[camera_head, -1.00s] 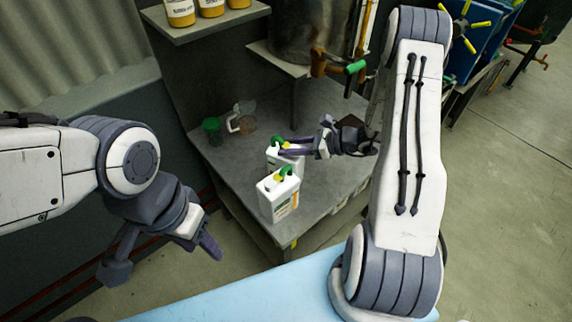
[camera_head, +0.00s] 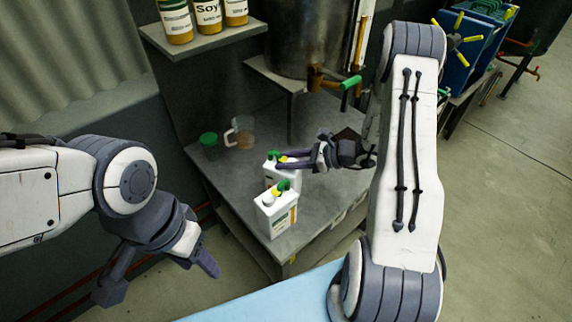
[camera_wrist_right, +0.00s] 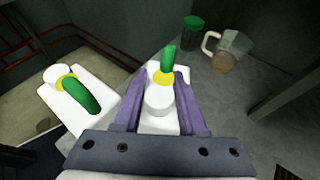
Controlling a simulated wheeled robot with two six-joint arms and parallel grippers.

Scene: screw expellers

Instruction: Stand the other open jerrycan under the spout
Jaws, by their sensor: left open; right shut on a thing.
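Two white jerrycans with green handles and yellow rings stand upright on the grey metal table. The front jerrycan (camera_head: 276,213) is at the table's near corner; the wrist view shows it at left (camera_wrist_right: 82,103). The other jerrycan (camera_head: 284,180) stands just behind it. My right gripper (camera_head: 284,162) is shut on this rear jerrycan, its purple fingers on both sides of the top (camera_wrist_right: 160,80). The green-handled brass spout (camera_head: 325,80) is under the metal tank, behind and right of the held can. My left gripper (camera_head: 160,277) is open and empty, left of the table.
A clear jug (camera_head: 241,133) and a green-lidded jar (camera_head: 209,142) stand at the table's back left. A shelf (camera_head: 210,38) with labelled bottles is above. A tank stand (camera_head: 290,76) rises behind. The table (camera_head: 318,198) is bare right of the cans.

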